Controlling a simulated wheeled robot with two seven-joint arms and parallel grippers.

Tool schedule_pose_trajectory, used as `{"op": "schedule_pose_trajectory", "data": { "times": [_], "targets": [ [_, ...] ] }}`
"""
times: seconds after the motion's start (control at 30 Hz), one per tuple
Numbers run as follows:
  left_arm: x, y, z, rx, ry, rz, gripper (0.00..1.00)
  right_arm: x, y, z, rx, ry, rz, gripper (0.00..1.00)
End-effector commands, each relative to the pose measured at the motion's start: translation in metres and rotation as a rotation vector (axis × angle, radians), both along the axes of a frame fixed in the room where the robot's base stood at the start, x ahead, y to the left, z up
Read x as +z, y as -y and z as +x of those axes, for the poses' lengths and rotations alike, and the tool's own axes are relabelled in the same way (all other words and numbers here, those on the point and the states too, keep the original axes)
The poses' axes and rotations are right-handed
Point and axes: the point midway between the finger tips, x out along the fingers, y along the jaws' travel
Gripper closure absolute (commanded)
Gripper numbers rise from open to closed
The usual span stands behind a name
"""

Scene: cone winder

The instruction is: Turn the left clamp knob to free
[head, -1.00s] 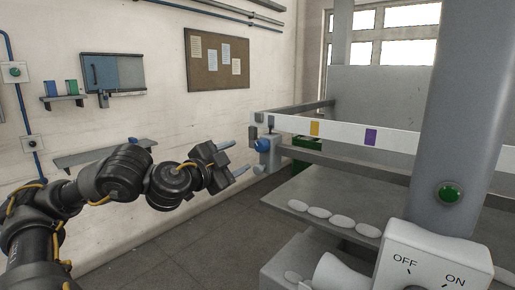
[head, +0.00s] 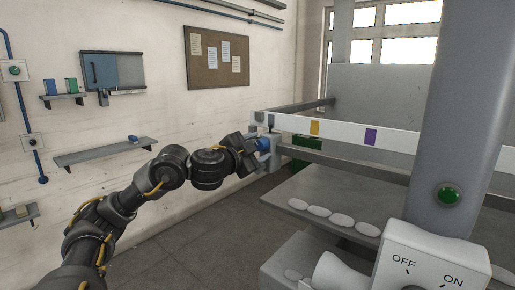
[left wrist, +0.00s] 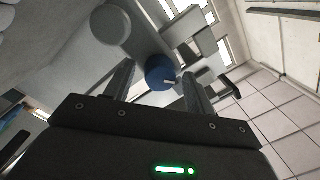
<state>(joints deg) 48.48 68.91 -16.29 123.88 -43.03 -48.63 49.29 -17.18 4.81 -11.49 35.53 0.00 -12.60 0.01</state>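The blue clamp knob (head: 265,144) sits on a grey clamp block (head: 275,160) at the left end of the long white rail. My left gripper (head: 258,146) is right at the knob in the head view and partly covers it. In the left wrist view the round blue knob (left wrist: 158,70) lies between the tips of my left gripper (left wrist: 160,80). Its two fingers are spread, and a gap shows on each side of the knob. A short white mark shows on the knob. My right gripper is not in view.
The white rail (head: 340,131) carries an orange and a purple marker. A grey column (head: 455,110) with a green button stands at the right, near a white OFF/ON switch box (head: 430,258). White rounded pieces lie on a grey deck (head: 345,200). The floor (head: 205,235) at left is clear.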

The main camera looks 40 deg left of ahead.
Motion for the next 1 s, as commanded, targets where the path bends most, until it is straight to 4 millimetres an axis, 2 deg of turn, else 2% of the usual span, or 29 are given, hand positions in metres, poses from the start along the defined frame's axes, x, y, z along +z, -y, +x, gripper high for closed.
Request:
{"op": "schedule_pose_trajectory", "data": {
  "times": [0.03, 0.33, 0.67, 1.0],
  "targets": [
    [0.000, 0.000, 0.000, 0.000, 0.000, 0.000, 0.52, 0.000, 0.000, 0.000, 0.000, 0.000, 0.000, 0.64],
    [0.000, 0.000, 0.000, 0.000, 0.000, 0.000, 0.90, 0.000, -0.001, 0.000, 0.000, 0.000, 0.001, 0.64],
    [-0.001, 0.000, 0.000, 0.000, -0.001, 0.053, 0.90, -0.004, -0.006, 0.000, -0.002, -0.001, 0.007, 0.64],
    [-0.003, 0.000, 0.000, 0.000, -0.005, 0.300, 0.90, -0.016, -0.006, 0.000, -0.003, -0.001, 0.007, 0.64]
  ]
}}
